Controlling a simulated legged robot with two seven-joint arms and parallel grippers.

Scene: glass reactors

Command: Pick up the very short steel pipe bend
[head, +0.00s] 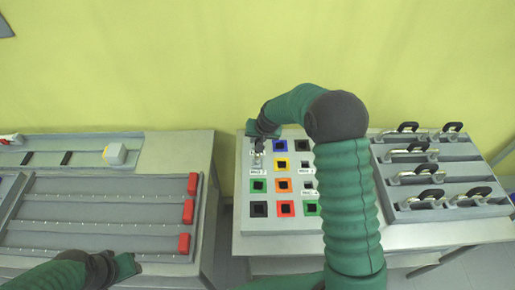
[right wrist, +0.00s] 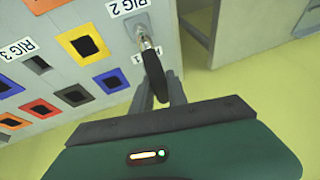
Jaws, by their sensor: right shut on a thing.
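A short steel bend with a black grip shows in the right wrist view; its black part (right wrist: 154,76) is between the fingers of my right gripper (right wrist: 160,90), which is shut on it. Its steel end (right wrist: 145,41) is at the light grey socket beside the "RIG 2" label; I cannot tell whether it sits inside. In the head view my right gripper (head: 262,133) is over the upper left of the socket board (head: 246,218), and the steel piece (head: 257,160) shows below it. My left gripper (head: 130,266) is low at left, apart from everything held; its fingers are unclear.
The board has several coloured square sockets and rig labels. At right a grey rack (head: 388,196) holds several steel bends with black grips (head: 408,127). At left a bench carries a grey tray (head: 100,228) with red blocks (head: 188,212) and a white block (head: 114,153).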

